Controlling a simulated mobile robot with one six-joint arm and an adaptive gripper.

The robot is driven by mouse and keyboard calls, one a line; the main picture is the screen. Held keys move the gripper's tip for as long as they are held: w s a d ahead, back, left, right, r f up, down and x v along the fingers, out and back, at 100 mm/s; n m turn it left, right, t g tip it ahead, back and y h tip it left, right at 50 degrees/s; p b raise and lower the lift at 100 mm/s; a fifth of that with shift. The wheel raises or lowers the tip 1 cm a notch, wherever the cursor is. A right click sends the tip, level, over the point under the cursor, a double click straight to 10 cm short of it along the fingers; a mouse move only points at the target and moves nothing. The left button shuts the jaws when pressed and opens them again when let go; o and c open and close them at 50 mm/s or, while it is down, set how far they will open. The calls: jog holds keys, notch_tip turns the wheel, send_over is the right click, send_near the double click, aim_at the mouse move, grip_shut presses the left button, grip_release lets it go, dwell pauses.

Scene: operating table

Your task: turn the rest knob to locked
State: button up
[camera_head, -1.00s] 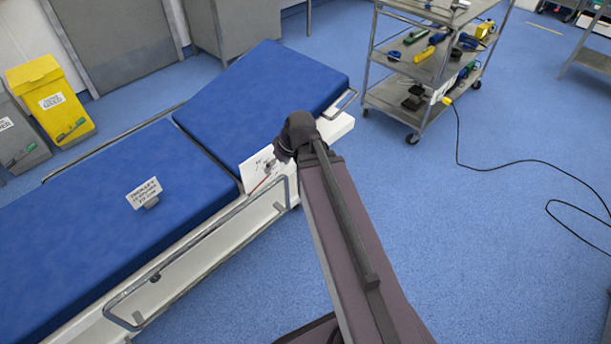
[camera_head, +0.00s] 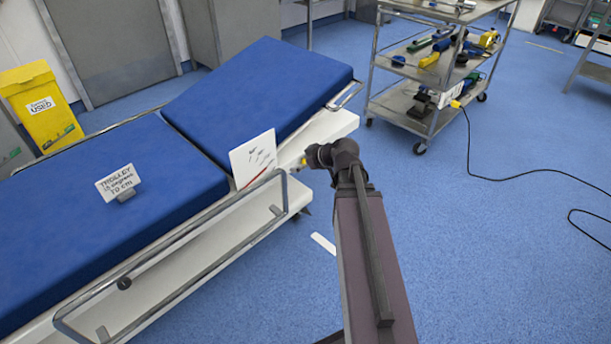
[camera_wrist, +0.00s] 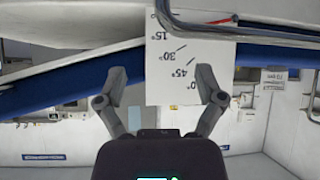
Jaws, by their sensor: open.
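The trolley bed has a blue raised backrest (camera_head: 265,85). A white angle plate (camera_head: 252,158) with a red pointer stands at its side. In the wrist view the plate (camera_wrist: 190,75) appears upside down with degree marks, and the red pointer (camera_wrist: 222,20) shows by the rail. My gripper (camera_wrist: 161,84) is open, its fingers apart in front of the plate, with nothing seen held. In the head view my wrist is right of the plate, beside a small yellow spot.
A metal side rail (camera_head: 190,255) runs along the trolley's near side. A sign (camera_head: 118,182) stands on the flat mattress (camera_head: 60,215). A tool cart (camera_head: 405,105) stands behind right, its cable on the floor. The blue floor (camera_head: 480,250) at right is otherwise clear.

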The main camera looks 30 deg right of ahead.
jog(key=w+d+f+t+h+b, duration=0.1)
jog(key=d+f+t+b, duration=0.3)
jog(key=d+f+b, duration=0.5)
jog(key=shift+d+n+h+b, duration=0.5)
jog(key=shift+d+b, duration=0.65)
jog(key=shift+b, duration=0.65)
jog(key=shift+w+f, duration=0.15)
jog(key=shift+w, duration=0.05)
jog(key=b+x, duration=0.5)
jog(key=x, duration=0.8)
jog(key=shift+w, duration=0.35)
jog(key=c, duration=1.1)
jog(key=shift+a, duration=0.7)
jog(key=shift+c, duration=0.2)
jog(key=shift+s+d, duration=0.1)
jog(key=shift+d, duration=0.4)
